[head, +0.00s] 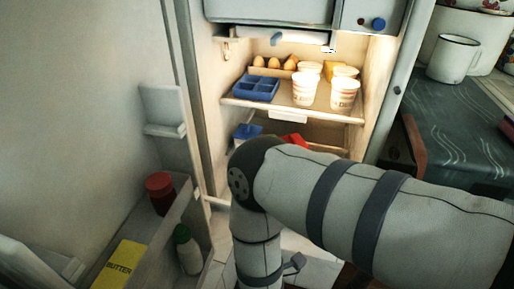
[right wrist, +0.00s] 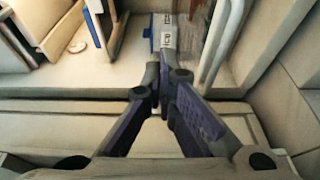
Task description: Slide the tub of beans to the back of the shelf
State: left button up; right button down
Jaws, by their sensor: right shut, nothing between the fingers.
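White tubs stand on the lit upper shelf (head: 274,106) of the open fridge: a front left tub (head: 304,90) and a front right tub (head: 345,95), both with small print. The print is too small to tell which says beans. Two more white tubs show behind them, a left one (head: 310,68) and a right one (head: 346,72). My right arm crosses the head view below the shelf; its gripper is out of that view. In the right wrist view my right gripper (right wrist: 163,68) is shut and empty, below a white and blue labelled item (right wrist: 164,33). My left gripper is not in view.
On the shelf, a blue tray (head: 256,87) stands left of the tubs, with eggs (head: 274,63) behind it. The open door holds a red-brown jar (head: 160,192), a green-capped bottle (head: 187,249) and butter (head: 119,266). A mug (head: 453,58) stands on the right counter.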

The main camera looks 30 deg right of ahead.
jog(key=b+x, duration=0.5)
jog(key=x, duration=1.4)
jog(key=shift+w+d+f, duration=0.1)
jog(key=shift+w+d, duration=0.1)
jog(key=shift+d, duration=0.1)
jog(key=shift+s+d, duration=0.3)
jog(key=shift+d, duration=0.3)
jog(key=shift+s+d, duration=0.25)
jog(key=shift+d, duration=0.4)
jog(key=shift+s+d, duration=0.15)
jog(key=shift+d, duration=0.3)
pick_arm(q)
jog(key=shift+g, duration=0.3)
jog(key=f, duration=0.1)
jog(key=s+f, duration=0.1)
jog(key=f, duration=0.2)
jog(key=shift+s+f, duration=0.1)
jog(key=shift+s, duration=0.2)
